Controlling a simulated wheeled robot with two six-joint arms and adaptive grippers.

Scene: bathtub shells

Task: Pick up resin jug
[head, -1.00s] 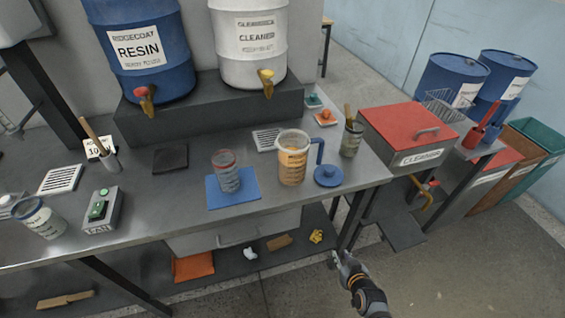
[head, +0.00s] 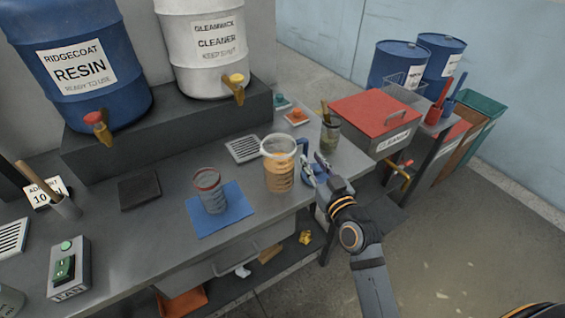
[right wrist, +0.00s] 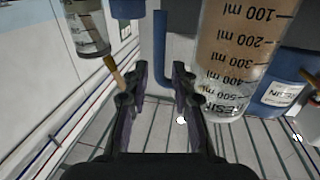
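The resin jug (head: 278,165) is a clear measuring jug with amber contents and a blue handle. It stands upright on the grey bench in the head view, right of a smaller cup (head: 210,190) on a blue mat (head: 232,222). In the right wrist view the jug (right wrist: 232,60) shows at upper right, appearing upside down, with its blue handle (right wrist: 162,50) ahead between the finger lines. My right gripper (head: 318,168) is open and empty, close to the jug's handle side; its fingers also show in the right wrist view (right wrist: 160,75). My left gripper is not in view.
A brush jar (head: 330,135) stands just behind. Resin (head: 80,75) and cleaner (head: 210,45) drums stand on a raised shelf. A red-lidded bin (head: 365,112) is at right.

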